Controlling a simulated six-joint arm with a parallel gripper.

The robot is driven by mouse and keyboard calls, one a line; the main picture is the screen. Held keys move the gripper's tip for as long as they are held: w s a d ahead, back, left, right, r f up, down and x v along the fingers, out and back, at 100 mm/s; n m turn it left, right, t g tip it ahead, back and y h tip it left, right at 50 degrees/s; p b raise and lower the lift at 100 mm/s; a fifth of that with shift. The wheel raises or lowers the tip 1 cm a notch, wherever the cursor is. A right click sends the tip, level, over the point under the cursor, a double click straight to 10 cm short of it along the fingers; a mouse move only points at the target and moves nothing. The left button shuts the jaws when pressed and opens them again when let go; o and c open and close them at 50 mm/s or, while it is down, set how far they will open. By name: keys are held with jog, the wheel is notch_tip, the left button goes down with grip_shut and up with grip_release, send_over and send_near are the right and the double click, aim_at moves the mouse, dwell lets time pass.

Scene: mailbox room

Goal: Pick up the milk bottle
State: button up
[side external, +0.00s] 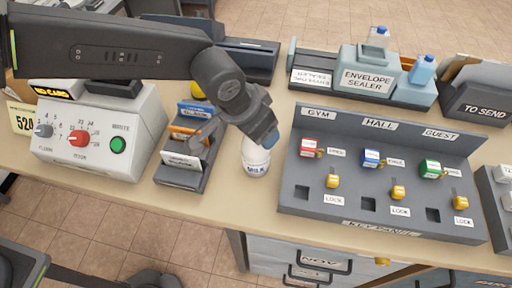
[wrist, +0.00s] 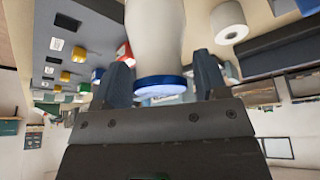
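The milk bottle (side external: 256,158) is white, with lettering low on its side. It stands upright on the table, between the card holder and the key panel. My gripper (side external: 266,135) is above it and hides its top in the side view. In the wrist view, the bottle (wrist: 155,35) with its blue cap (wrist: 160,85) lies between the two fingers of my gripper (wrist: 163,75). The fingers are apart, with a narrow gap showing at the right one. Contact at the left finger is unclear.
The grey key panel (side external: 385,220) stands close on the right. The card holder (side external: 185,160) is on the left, with the dial box (side external: 100,140) beyond it. The envelope sealer (side external: 368,78) is behind. Bare tabletop (side external: 225,205) lies at the front left of the bottle.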

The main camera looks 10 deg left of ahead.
grip_shut()
dwell(0.4)
jog(key=shift+r, duration=0.2)
